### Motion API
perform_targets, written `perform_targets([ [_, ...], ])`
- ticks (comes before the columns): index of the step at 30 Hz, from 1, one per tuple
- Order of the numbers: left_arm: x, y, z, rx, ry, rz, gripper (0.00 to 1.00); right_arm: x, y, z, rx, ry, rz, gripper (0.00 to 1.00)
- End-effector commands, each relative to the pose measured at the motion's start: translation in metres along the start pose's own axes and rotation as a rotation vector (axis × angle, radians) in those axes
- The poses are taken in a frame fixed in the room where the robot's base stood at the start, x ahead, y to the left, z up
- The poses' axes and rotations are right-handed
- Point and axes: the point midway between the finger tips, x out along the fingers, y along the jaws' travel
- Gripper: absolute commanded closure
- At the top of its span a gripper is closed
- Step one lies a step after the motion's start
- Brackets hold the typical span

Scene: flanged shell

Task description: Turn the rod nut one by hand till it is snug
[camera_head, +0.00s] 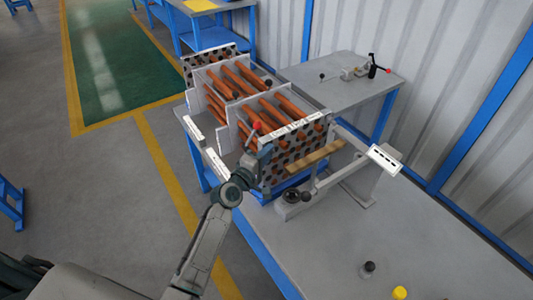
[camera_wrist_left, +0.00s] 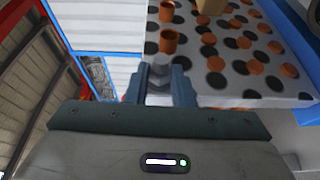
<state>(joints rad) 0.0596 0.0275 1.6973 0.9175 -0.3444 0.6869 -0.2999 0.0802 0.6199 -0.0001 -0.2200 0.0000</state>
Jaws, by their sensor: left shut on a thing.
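The shell's tube bundle (camera_head: 262,95) stands on the bench in the head view, with pale upright plates and orange tubes. Its near end plate (camera_head: 300,142) has rows of dark holes and orange tube ends. The same plate fills the right of the left wrist view (camera_wrist_left: 240,84). My left gripper (camera_head: 264,152) is at the left edge of this plate. In the left wrist view its fingers (camera_wrist_left: 160,78) are shut on a small grey nut (camera_wrist_left: 160,68), beside the plate's edge. The nut's thread and seating are hidden. My right gripper is out of view.
A grey stand with a white label plate (camera_head: 385,158) and a round dark knob (camera_head: 296,196) stand right of the bundle. A black-topped piece (camera_head: 367,269) and a yellow one (camera_head: 399,293) stand on the near bench.

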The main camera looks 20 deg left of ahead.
Motion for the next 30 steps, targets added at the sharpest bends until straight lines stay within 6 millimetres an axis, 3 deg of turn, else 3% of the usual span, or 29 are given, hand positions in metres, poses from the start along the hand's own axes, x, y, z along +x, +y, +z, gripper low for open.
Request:
perform_targets([
  [13,0.001,0.01,0.001,0.098,0.001,-0.235,1.0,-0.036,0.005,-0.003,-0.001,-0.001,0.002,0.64],
  [30,0.007,0.017,0.004,0.301,-0.001,-0.732,1.0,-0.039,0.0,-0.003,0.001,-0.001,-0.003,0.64],
])
